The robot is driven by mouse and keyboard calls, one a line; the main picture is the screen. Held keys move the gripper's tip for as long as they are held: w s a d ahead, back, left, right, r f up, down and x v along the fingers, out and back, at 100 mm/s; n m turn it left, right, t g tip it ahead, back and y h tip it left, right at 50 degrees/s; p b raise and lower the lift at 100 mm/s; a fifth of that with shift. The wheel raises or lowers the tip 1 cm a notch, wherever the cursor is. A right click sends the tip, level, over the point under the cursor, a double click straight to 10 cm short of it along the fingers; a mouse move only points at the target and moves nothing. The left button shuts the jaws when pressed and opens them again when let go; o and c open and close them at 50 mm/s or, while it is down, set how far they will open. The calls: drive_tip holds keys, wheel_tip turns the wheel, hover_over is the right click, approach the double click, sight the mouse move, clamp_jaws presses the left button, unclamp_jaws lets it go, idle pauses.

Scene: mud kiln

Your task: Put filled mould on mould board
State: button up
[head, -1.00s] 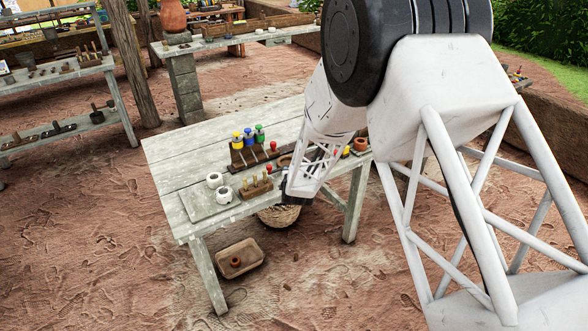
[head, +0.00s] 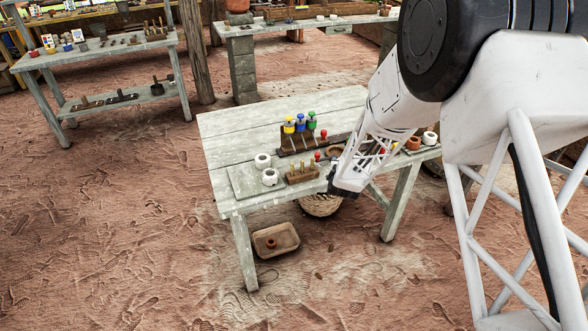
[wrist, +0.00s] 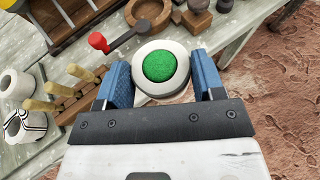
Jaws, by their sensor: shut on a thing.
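The filled mould (wrist: 160,70) is a round white cup with a green top. In the wrist view it sits between the blue fingers of my gripper (wrist: 161,84), which is shut on it. In the head view my gripper (head: 345,187) is at the table's front edge, right of the small wooden rack, and the mould is hidden. Whether the mould touches the table I cannot tell. The mould board (head: 241,184) is a flat grey slab at the table's front left. Two white moulds stand on it, a rear one (head: 262,160) and a front one (head: 269,177).
A small wooden rack (head: 302,176) with upright pegs stands between board and gripper. Behind it is a rack of yellow, blue and green-topped tools (head: 300,125). A red-knobbed tool (wrist: 98,41) lies close by the mould. The table's back left (head: 235,130) is clear.

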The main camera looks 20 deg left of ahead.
drive_tip(key=s+a, duration=2.2)
drive_tip(key=s, duration=0.3)
drive_tip(key=shift+s+r, duration=0.2)
drive_tip(key=shift+r, duration=0.2)
drive_tip(key=shift+w+a, duration=0.1)
drive_tip(key=shift+a, duration=0.05)
hover_over(242, 182)
drive_tip(key=shift+w+f, duration=0.1)
drive_tip(key=shift+f, duration=0.65)
drive_tip(key=shift+f, duration=0.1)
drive_tip(key=shift+f, duration=1.7)
drive_tip(key=shift+f, duration=0.1)
drive_tip(key=o, duration=1)
